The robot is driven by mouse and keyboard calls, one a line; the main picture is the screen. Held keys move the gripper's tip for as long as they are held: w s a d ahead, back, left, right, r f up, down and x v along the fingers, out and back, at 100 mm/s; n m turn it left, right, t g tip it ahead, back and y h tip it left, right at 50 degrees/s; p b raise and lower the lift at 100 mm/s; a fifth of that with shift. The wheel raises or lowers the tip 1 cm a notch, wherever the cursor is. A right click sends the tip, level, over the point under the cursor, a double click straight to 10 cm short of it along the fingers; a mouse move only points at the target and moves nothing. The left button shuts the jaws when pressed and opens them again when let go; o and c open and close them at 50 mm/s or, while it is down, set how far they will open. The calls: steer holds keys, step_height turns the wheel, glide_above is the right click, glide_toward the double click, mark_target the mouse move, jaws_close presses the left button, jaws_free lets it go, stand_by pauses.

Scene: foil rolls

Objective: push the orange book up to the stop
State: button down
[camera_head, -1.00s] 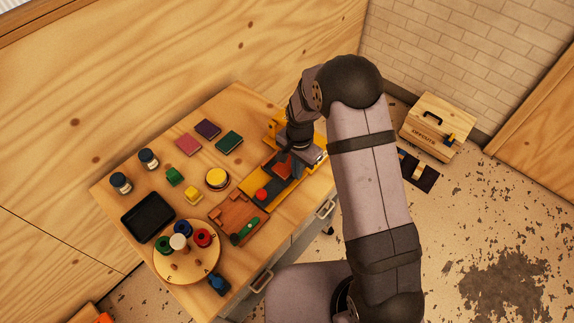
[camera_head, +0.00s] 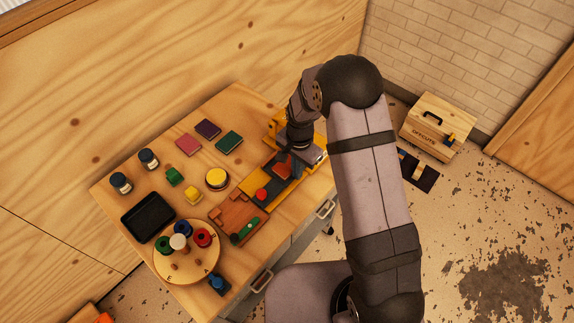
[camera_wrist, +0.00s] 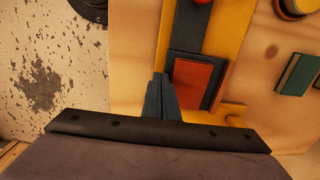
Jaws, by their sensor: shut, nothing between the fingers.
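The orange book (camera_head: 283,169) lies flat on a dark strip of the yellow fixture (camera_head: 247,188), at the right part of the table. In the wrist view the orange book (camera_wrist: 193,82) is beside my gripper (camera_wrist: 163,78), on the right of the fingers. My gripper (camera_head: 292,160) is shut and empty, with its fingers pointing down at the book's edge. I cannot tell whether they touch it. A yellow raised end piece (camera_wrist: 234,110) shows beyond the book in the wrist view; I cannot tell for sure whether it is the stop. My arm hides part of the fixture.
A red knob (camera_head: 262,194) stands on the fixture. A yellow-topped round tin (camera_head: 217,179), a black tray (camera_head: 148,215) and a round board (camera_head: 187,262) with spools stand to the left.

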mark_target(289, 168)
steer(key=shift+w+a, duration=1.15)
steer(key=shift+a, duration=0.05)
stand_by(0.5)
steer(key=shift+s+d, duration=0.15)
steer(key=shift+s+d, duration=0.25)
stand_by(0.3)
step_height(289, 168, up, 8)
steer(key=p, duration=0.6)
stand_by(0.6)
